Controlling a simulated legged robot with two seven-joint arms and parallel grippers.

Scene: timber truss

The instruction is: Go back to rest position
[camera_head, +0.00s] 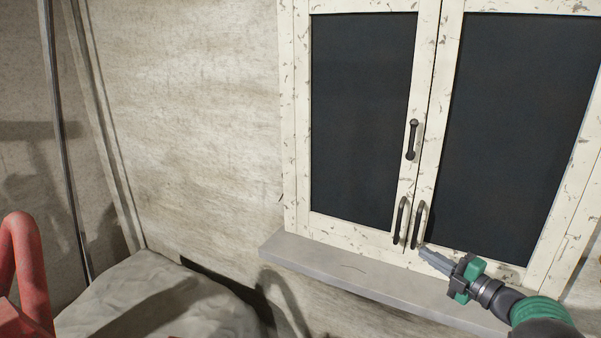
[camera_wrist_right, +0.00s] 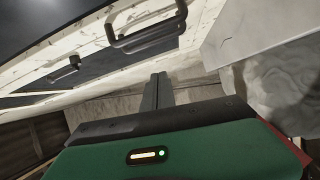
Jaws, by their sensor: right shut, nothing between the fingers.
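My right gripper (camera_head: 428,254) is in front of the lower part of a white window with chipped paint (camera_head: 346,222), close to the lower handles. Its fingers are together and nothing shows between them. In the right wrist view the closed fingers (camera_wrist_right: 157,91) point at the wall area below the window frame. A dark lower handle (camera_head: 419,225) stands just left of the fingertips, and it looks apart from them in the wrist view (camera_wrist_right: 147,30). Another handle (camera_head: 400,220) sits beside it, and a third (camera_head: 412,140) is higher up. The left gripper is not in view.
A grey sill (camera_head: 330,269) runs under the window, close below my right gripper. A red curved tube (camera_head: 27,265) stands at the lower left. A pale covered mound (camera_head: 150,300) lies on the floor near a metal pole (camera_head: 63,140). The wall left of the window is bare.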

